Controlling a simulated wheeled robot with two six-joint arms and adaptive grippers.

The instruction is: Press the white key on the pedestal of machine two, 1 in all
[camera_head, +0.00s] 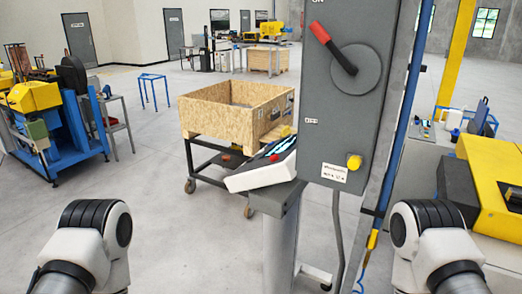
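A grey pedestal (279,235) stands in the middle of the head view. A white sloped console (262,174) sits on top of it, with a dark panel (283,148) and a red part at its upper edge. The console is seen nearly edge-on, and I cannot make out a single white key or a machine number on it. Parts of my two arms show at the lower left and lower right. Both grippers are out of view.
A grey electrical cabinet (345,108) with a red lever (333,46) and yellow knob (354,161) stands against the console's right. A wooden crate (212,125) on a dark cart is behind left. A yellow machine (490,170) is at right.

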